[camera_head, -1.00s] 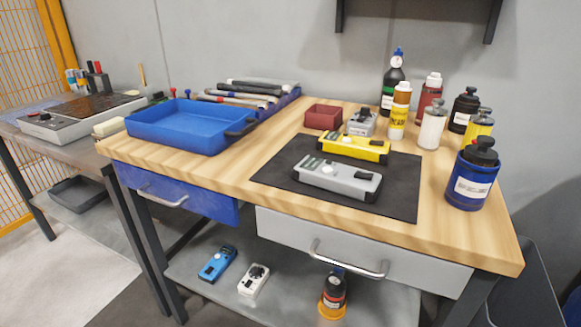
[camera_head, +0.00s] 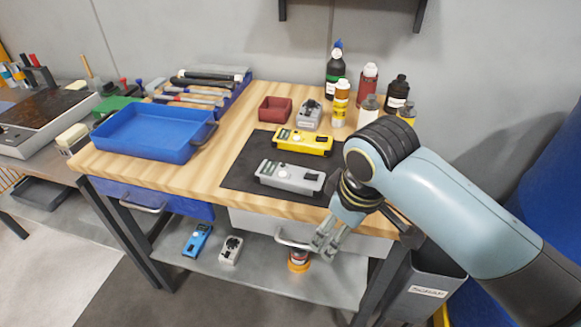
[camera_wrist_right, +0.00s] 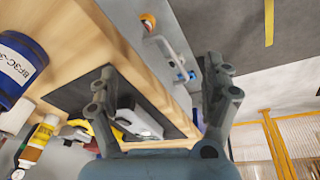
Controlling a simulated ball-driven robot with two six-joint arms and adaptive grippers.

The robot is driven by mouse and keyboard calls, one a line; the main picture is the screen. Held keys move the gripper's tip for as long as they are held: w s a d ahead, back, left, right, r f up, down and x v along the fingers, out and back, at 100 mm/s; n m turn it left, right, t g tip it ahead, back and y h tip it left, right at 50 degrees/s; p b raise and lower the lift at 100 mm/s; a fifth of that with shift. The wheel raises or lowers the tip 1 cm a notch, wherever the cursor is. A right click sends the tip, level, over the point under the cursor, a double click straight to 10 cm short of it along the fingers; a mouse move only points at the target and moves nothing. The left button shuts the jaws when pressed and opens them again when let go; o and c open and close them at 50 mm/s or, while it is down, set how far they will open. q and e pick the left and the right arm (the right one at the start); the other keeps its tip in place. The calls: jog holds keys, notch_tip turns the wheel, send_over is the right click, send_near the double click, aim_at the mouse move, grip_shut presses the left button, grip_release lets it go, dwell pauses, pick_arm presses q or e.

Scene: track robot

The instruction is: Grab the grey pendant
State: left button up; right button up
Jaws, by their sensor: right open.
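The grey pendant (camera_head: 290,177), a long box with a dark end and small controls, lies on the black mat (camera_head: 241,172) near the front of the wooden table. A yellow pendant (camera_head: 303,141) lies just behind it. My right gripper (camera_head: 325,244) points down in front of the table's front edge, to the right of and nearer than the grey pendant, touching nothing. In the right wrist view its two fingers (camera_wrist_right: 160,66) are spread and empty. The grey pendant (camera_wrist_right: 140,122) shows there between them, partly covered by the left finger. My left gripper is not in view.
A blue tray (camera_head: 150,133) stands left, a red bin (camera_head: 275,109) and small grey device (camera_head: 308,115) behind. Several bottles stand at the back right, partly behind my right arm. The grey drawer handle (camera_head: 292,238) juts out beside my right gripper.

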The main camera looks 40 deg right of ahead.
jog(key=w, duration=0.3)
jog(key=w+d+r+n, duration=0.1)
jog(key=w, duration=0.2)
jog(key=w+r+n+g+p, duration=0.1)
jog(key=w, duration=0.2)
jog(key=shift+d+r, duration=0.15)
jog(key=w+d+r+n+g, duration=0.1)
jog(key=w+r+n, duration=0.1)
jog(key=w+r, duration=0.6)
send_over(290, 172)
jog(key=shift+y, duration=0.4)
jog(key=f, duration=0.6)
jog(key=shift+d+f+p, duration=0.15)
jog(key=shift+d+p, duration=0.15)
jog(key=shift+p, duration=0.05)
jog(key=f, duration=0.5)
jog(key=shift+s+a+f, duration=0.1)
jog(key=shift+s+a, duration=0.05)
jog(key=shift+a, duration=0.2)
jog(key=shift+c, duration=0.4)
jog(key=c, duration=1.4)
jog(key=shift+r, duration=0.2)
